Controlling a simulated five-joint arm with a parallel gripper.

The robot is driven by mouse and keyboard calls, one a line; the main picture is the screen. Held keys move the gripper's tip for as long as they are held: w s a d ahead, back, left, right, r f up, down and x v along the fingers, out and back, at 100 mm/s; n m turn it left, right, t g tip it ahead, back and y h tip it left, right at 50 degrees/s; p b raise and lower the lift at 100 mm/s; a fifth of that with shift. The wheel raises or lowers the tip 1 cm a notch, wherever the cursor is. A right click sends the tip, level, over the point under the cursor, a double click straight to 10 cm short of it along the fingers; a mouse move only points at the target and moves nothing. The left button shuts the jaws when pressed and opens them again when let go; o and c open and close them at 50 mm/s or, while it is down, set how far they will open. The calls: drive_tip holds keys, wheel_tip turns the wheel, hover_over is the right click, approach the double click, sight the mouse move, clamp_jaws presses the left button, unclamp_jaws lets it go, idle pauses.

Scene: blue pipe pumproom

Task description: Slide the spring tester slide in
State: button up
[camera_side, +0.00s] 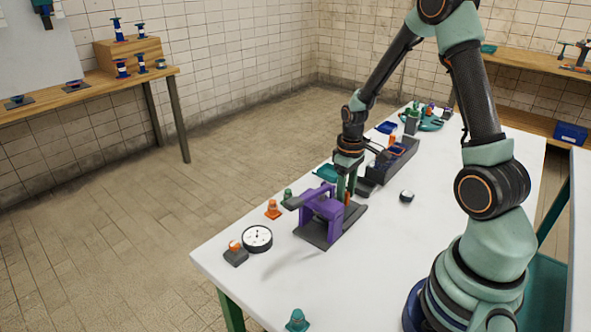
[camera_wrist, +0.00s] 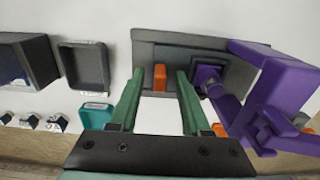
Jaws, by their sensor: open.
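The spring tester (camera_side: 322,207) is a purple frame on a dark flat base, near the left edge of the white table. An upright orange tab (camera_wrist: 160,77) stands on the dark base plate (camera_wrist: 190,48). My gripper (camera_wrist: 160,73) is open, its two green fingers pointing down on either side of the tab with gaps. In the side view my gripper (camera_side: 346,188) is just right of the purple frame. I cannot tell which part is the slide.
A dial gauge (camera_side: 257,239), a grey block with an orange top (camera_side: 235,254) and an orange cone (camera_side: 273,209) are left of the tester. A dark tray (camera_wrist: 83,65) and a teal piece (camera_wrist: 97,112) lie left of my fingers. The table's front is mostly clear.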

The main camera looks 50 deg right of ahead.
clamp_jaws()
idle(1.4)
